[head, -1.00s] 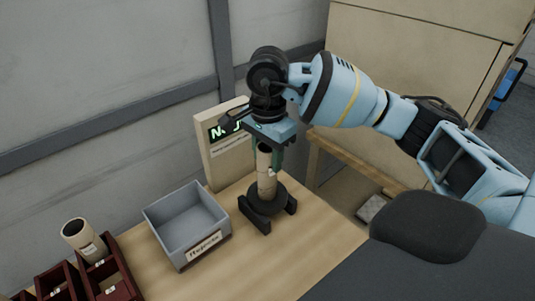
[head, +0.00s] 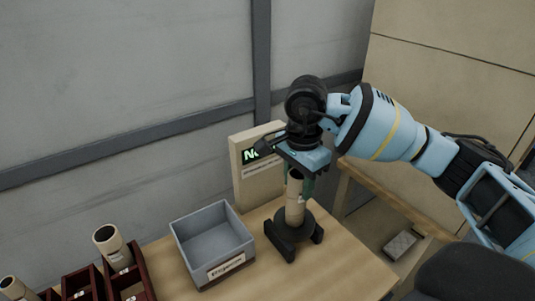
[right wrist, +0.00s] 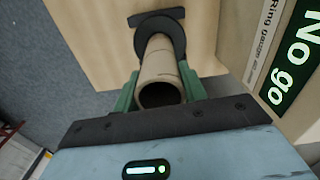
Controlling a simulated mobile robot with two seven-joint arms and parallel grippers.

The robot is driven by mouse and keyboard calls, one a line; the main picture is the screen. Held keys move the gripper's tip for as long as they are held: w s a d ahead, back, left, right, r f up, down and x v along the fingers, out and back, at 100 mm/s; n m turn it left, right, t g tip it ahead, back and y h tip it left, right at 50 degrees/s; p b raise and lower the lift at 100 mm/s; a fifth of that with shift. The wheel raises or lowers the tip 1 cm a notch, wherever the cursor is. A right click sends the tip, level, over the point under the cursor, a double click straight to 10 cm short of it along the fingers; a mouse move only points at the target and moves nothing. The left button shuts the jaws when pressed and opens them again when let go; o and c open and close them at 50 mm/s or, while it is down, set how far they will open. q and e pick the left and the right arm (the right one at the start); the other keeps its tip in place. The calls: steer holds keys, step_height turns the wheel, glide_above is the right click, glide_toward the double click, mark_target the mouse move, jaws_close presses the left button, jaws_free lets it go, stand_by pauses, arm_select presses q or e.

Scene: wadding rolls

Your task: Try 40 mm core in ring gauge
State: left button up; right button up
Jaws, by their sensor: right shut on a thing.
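A tan cardboard core (head: 295,211) stands about upright with its lower end at the black ring gauge (head: 293,238). Whether it sits in the ring or only on top cannot be told. My right gripper (head: 300,184) is shut on the core's upper part from above. In the right wrist view its green fingers (right wrist: 160,90) lie on both sides of the core (right wrist: 158,62), and the ring gauge (right wrist: 160,33) surrounds its far end. The gauge's display panel (right wrist: 291,48) reads "No go" in green. My left gripper is not in view.
A grey wall is behind; the table's right front is bare.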

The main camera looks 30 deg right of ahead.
steer(key=shift+s+f, duration=0.1)
steer(key=shift+f, duration=0.35)
steer(key=o, duration=1.3)
steer(key=shift+r, duration=0.2)
step_height(320, 180, up, 8)
steer(key=shift+f, duration=0.1)
steer(key=shift+f, duration=0.1)
